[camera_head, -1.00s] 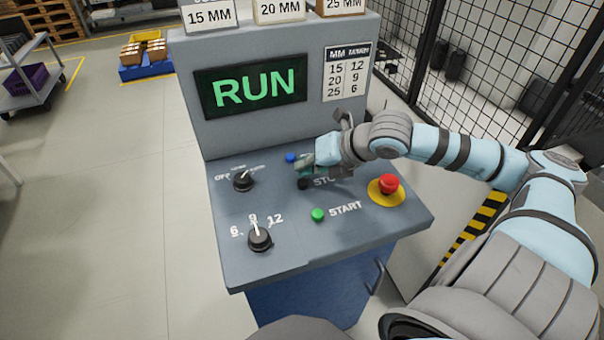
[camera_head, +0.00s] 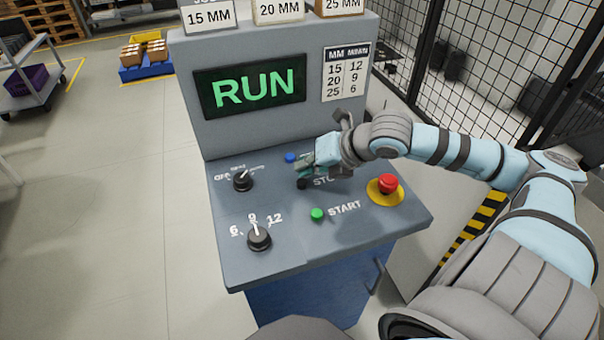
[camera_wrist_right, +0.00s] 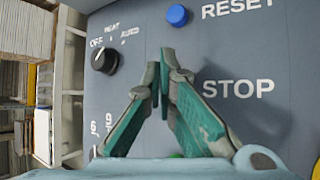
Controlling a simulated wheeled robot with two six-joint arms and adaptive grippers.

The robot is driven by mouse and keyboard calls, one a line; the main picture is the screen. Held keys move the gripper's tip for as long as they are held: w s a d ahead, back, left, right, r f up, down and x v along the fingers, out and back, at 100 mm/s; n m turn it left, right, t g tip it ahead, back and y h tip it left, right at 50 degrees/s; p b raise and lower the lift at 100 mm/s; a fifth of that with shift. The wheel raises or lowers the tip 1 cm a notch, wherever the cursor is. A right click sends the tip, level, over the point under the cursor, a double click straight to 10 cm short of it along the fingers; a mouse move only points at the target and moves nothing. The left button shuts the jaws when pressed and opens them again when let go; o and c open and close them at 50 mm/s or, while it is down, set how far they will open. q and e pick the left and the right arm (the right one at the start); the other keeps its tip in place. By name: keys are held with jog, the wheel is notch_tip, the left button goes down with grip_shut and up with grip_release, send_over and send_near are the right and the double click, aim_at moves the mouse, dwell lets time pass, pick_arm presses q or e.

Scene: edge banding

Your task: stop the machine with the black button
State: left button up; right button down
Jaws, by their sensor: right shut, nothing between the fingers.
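The black stop button (camera_head: 302,184) sits on the sloped console top beside the STOP label, partly covered by my right gripper. My right gripper (camera_head: 301,171) is shut and empty, its fingertips at the button; I cannot tell whether they touch it. In the right wrist view, the closed fingertips (camera_wrist_right: 167,60) stand left of the STOP label (camera_wrist_right: 238,88) and hide the button. The machine's display (camera_head: 253,87) reads RUN in green. My left gripper is not in view.
A blue button (camera_head: 290,158) lies just behind the fingertips. A green START button (camera_head: 317,214), a red emergency button (camera_head: 387,184) on a yellow base and two black knobs, upper (camera_head: 243,181) and lower (camera_head: 259,238), share the console. A mesh fence (camera_head: 480,70) stands at the right.

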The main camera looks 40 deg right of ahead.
aim_at(305, 180)
jog(key=shift+f+b, duration=0.8)
jog(key=shift+f, duration=0.1)
dwell(0.5)
dwell(0.4)
jog(key=shift+r+p, duration=0.8)
jog(key=shift+r, duration=0.1)
notch_tip(305, 180, up, 5)
jog(key=p, duration=0.4)
jog(key=shift+r, duration=0.1)
